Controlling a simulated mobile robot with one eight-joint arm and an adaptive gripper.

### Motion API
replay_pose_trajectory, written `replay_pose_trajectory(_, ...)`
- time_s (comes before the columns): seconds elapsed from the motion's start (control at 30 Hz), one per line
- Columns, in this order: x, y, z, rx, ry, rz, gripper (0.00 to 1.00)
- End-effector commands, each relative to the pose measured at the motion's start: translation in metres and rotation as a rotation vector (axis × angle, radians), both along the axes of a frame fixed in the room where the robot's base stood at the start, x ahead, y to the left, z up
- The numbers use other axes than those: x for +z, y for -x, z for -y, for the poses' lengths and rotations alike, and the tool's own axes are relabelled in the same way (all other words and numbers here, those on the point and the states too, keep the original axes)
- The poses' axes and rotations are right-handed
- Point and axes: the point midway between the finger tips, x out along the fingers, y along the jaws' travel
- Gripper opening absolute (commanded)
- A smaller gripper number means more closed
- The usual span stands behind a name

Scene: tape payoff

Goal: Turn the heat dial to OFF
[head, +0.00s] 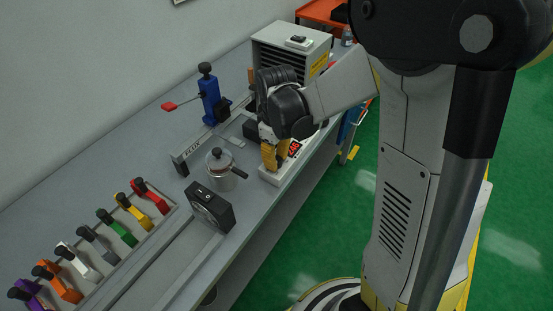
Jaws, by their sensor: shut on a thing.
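A white control unit (272,180) with a lit red digital display (295,148) sits near the front edge of the bench. My gripper (271,164) points down at this unit, its yellow fingers just left of the display. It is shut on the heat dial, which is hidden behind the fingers. The dial's marks and setting cannot be seen, and the digits are too small to read.
A lidded metal pot (221,168) and a black fan box (212,207) stand left of the unit. A blue stand with a red-tipped lever (210,100) is behind. A grey cabinet (288,48) stands at the back. Several coloured clamps (100,243) line the left.

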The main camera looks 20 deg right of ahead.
Motion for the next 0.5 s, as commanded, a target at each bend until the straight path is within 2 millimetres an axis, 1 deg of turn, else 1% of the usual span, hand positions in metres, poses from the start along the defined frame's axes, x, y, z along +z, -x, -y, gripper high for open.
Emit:
replay_pose_trajectory(0.27,-0.0004,0.0004,-0.0001,0.001,0.0,-0.001,0.0)
replay_pose_trajectory(0.3,-0.0004,0.0004,-0.0001,0.001,0.0,-0.001,0.32)
replay_pose_trajectory(0.37,-0.0004,0.0004,-0.0001,0.0,0.0,-0.001,0.5)
replay_pose_trajectory(0.4,-0.0004,0.0003,-0.0001,0.0,0.0,0.0,0.52)
replay_pose_trajectory(0.5,-0.0003,0.0002,-0.0001,0.0,0.0,0.0,0.52)
